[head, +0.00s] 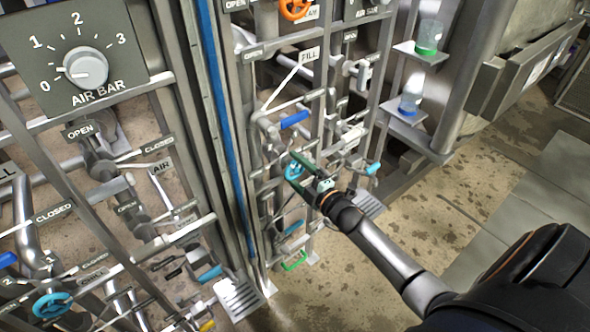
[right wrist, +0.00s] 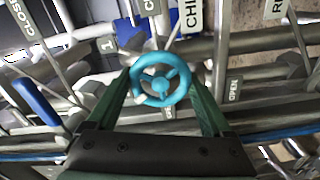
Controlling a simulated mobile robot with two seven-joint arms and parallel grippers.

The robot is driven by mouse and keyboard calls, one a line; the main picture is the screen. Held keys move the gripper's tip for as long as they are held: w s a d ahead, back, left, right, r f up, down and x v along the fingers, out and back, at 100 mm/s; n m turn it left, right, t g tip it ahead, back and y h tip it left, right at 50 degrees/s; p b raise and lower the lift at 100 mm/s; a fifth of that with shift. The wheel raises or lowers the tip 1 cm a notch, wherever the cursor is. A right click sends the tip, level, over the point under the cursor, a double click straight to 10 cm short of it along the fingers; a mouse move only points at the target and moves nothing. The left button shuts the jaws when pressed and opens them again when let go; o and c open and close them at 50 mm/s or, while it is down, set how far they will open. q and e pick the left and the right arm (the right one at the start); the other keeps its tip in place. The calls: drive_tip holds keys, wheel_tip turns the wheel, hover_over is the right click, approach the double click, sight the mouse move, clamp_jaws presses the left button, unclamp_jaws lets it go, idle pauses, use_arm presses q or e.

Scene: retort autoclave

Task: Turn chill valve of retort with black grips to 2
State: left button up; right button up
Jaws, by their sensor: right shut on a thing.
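The light blue chill valve handwheel (head: 293,171) is on the pipework of the middle rack in the head view. My right gripper (head: 300,170) reaches it from the lower right. In the right wrist view the three-spoked wheel (right wrist: 161,79) sits between the two green fingers, which are shut on its rim. A small pale mark (right wrist: 140,99) shows at the wheel's lower left. A tag reading 1 (right wrist: 107,45) stands to the upper left of the wheel, and a partly cut-off label starting CHI (right wrist: 191,15) is above. No tag reading 2 is legible by this wheel. Black grips cannot be made out.
A blue lever (head: 294,119) and the FILL label (head: 309,56) are above the wheel; an orange handwheel (head: 295,8) is higher. Another light blue handwheel (head: 52,305) is on the left rack, below the AIR BAR dial (head: 86,67). Pipes crowd the wheel; open floor lies right.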

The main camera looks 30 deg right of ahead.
drive_tip(key=o, duration=1.1)
drive_tip(key=shift+o, duration=0.2)
drive_tip(key=shift+s, duration=0.15)
drive_tip(key=s+d+p, duration=0.1)
drive_tip(key=s, duration=1.1)
drive_tip(key=shift+s, duration=0.15)
